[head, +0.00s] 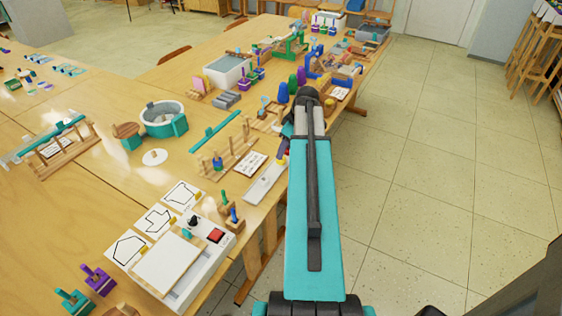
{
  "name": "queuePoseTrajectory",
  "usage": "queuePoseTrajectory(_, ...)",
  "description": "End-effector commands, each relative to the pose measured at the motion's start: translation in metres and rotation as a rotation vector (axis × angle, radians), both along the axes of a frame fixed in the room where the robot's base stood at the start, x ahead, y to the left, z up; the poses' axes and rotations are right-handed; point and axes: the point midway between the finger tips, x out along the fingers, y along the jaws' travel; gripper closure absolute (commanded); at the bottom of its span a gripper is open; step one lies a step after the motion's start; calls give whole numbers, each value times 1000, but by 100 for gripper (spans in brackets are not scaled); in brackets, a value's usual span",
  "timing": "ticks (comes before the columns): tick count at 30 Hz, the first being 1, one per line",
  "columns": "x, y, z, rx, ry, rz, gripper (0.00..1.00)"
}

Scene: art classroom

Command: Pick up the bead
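I cannot pick out the bead for certain. Small coloured pieces (282,154) show at the table edge just left of my arm, partly hidden by it. A small blue piece (217,163) sits at a wooden peg rack (238,160) on the table. My teal arm link reaches forward along the right edge of the table. My gripper is hidden behind the arm, so its fingers and anything in them do not show.
The wooden table (100,190) is crowded with trays, peg stands and outline cards. A white box with a red button (215,235) stands near the front edge. A teal-and-white round container (163,120) stands further back. The tiled floor (440,180) at right is clear.

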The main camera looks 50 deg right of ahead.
Motion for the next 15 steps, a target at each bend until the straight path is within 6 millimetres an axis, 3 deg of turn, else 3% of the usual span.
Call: queuePoseTrajectory(15, 7, 2, -33, 2, 2, 0, 50)
